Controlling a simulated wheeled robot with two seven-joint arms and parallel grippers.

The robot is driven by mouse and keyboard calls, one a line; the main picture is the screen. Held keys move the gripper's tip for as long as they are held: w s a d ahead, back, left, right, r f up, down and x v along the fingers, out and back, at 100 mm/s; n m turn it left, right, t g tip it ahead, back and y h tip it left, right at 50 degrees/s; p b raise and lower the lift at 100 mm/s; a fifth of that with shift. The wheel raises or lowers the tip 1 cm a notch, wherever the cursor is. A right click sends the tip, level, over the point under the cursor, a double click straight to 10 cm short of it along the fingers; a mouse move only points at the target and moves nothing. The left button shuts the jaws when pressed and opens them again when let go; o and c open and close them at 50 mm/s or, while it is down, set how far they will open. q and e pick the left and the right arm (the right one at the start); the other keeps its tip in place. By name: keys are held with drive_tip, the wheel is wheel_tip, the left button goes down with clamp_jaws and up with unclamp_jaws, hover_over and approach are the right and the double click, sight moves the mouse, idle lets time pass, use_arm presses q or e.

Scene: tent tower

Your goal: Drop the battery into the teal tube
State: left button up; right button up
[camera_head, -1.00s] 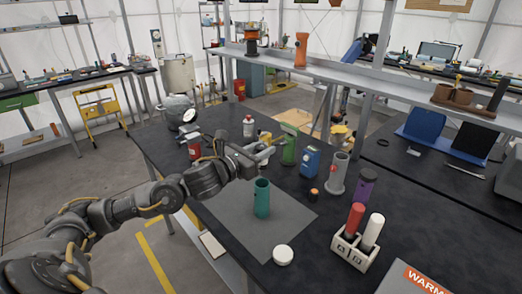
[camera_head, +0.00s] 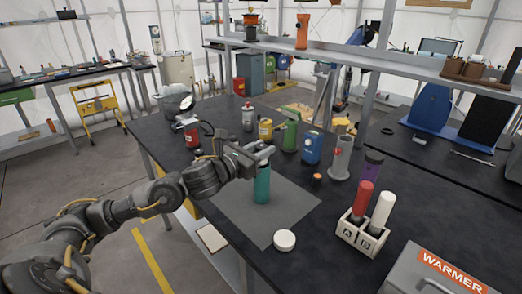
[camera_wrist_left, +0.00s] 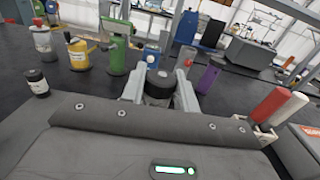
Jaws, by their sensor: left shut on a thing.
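The teal tube (camera_head: 262,186) stands upright on a grey mat (camera_head: 225,212); its mouth is hidden by my gripper. My left gripper (camera_head: 261,156) is right at or just above the tube's top in the head view. In the left wrist view my left gripper (camera_wrist_left: 160,92) is shut on a dark round-topped cylinder, seemingly the battery (camera_wrist_left: 160,83), between its two pale fingers. I cannot tell whether the battery's lower end is inside the tube. The tube does not show clearly in the wrist view. My right gripper is not in view.
Behind the mat stand a yellow can (camera_head: 265,130), a green device (camera_head: 291,132), a blue case (camera_head: 312,148) and a grey cylinder (camera_head: 341,158). A white holder (camera_head: 355,236) with red and white sticks is at right. A white round lid (camera_head: 285,240) lies at the mat's front edge.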

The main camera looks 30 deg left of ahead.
use_arm(q)
drive_tip(key=o, duration=1.1)
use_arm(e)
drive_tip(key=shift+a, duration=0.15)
